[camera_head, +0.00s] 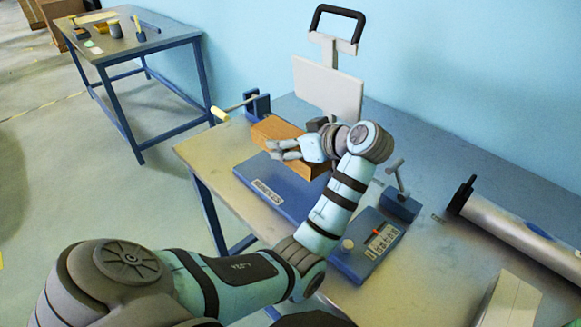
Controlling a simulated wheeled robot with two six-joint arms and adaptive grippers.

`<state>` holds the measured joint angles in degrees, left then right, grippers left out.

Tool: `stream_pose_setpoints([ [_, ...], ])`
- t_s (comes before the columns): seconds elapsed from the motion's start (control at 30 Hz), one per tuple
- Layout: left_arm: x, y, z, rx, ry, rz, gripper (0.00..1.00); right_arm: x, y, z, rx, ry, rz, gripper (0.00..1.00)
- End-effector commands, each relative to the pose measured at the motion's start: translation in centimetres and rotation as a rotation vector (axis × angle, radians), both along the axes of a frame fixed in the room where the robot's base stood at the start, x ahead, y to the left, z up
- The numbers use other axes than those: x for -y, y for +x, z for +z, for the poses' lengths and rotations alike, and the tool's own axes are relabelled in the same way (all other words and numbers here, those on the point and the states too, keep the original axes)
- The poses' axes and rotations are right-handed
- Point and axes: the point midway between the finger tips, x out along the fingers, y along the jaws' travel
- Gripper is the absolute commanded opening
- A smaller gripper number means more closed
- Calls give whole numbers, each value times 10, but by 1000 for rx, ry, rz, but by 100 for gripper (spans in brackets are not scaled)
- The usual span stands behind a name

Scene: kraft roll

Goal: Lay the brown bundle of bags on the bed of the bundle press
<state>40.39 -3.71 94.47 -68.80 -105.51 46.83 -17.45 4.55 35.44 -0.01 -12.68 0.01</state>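The brown bundle of bags (272,128) is a block at the blue bed (283,181) of the bundle press, towards its back edge. It appears to rest there, but its underside is hidden. My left gripper (279,149) is in front of and over the bundle, its fingers pointing left. Both fingers show against the brown face with a small gap between them, so it looks open. Whether they touch the bundle is unclear. My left wrist hides the bundle's right part. My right gripper is not in view.
A pale panel with a black handle (338,12) stands behind the bundle. A blue device with a knob (365,252) and a long grey roll (525,235) are to the right. A side table (125,42) stands far left.

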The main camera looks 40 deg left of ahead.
Motion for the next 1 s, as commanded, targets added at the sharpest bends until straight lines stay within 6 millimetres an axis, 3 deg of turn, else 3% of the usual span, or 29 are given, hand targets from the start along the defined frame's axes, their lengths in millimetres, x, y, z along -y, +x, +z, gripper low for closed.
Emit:
stream_pose_setpoints([
  [0.03,-1,0,-16,-2,2,1,25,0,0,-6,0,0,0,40],
  [0.4,-2,-1,-73,1,3,3,25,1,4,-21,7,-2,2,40],
  [0.7,-2,-1,-75,3,2,4,25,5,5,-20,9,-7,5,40],
  [0.73,-2,-1,-76,2,1,3,65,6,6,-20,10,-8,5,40],
  [0.83,-2,-1,-75,2,2,3,81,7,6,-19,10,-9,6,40],
  [1.0,-2,-1,-75,2,1,3,82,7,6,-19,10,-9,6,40],
])
